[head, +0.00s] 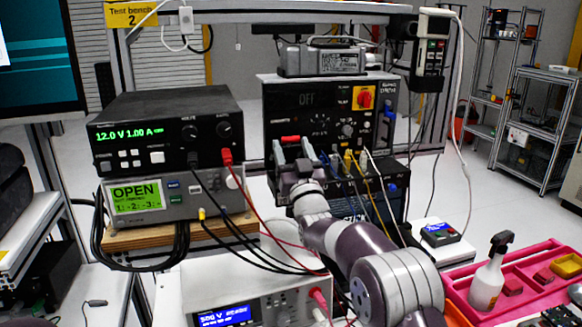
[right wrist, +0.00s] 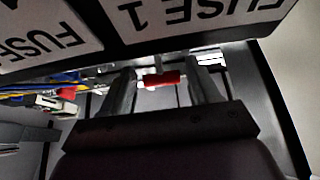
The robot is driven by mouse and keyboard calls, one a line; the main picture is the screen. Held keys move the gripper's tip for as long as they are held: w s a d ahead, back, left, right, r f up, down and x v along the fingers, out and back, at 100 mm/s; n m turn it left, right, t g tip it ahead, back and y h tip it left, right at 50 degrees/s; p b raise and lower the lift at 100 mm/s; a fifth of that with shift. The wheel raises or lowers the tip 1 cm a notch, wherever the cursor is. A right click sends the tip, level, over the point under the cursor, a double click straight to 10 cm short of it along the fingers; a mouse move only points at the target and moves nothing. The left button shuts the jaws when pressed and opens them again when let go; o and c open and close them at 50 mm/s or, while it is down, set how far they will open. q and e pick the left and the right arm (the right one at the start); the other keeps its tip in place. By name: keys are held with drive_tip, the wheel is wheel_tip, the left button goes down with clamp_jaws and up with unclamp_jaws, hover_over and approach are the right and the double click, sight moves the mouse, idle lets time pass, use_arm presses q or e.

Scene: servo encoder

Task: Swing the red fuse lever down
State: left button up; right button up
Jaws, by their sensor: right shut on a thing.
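The red fuse lever (head: 290,139) is on the front of the black supply box (head: 335,103), on its left side below the dark "OFF" display. My right gripper (head: 293,152) reaches up to it from below, and its two fingers are at the lever. In the right wrist view the red lever (right wrist: 162,79) shows between the fingers of my right gripper (right wrist: 162,84), under a label reading "FUSE 1". The gripper is shut on the lever, though the exact contact is hard to see. My left gripper is not in view.
Coloured plugs and cables (head: 350,163) hang close to the right of my gripper. Stacked instruments (head: 170,130) with a red lead stand to the left. A white supply (head: 250,300) is below. A pink tray (head: 530,275) with a spray bottle (head: 489,275) is at the right.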

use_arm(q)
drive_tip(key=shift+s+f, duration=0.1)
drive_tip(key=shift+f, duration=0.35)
use_arm(e)
drive_tip(key=shift+s+f, duration=0.1)
drive_tip(key=shift+f, duration=0.35)
drive_tip(key=o, duration=1.5)
drive_tip(key=shift+s, duration=0.1)
use_arm(q)
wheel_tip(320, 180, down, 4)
drive_tip(key=b, duration=0.5)
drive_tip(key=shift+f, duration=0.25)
use_arm(e)
drive_tip(key=v, duration=1.2)
drive_tip(key=shift+s, duration=0.3)
drive_tip(key=shift+d, duration=0.1)
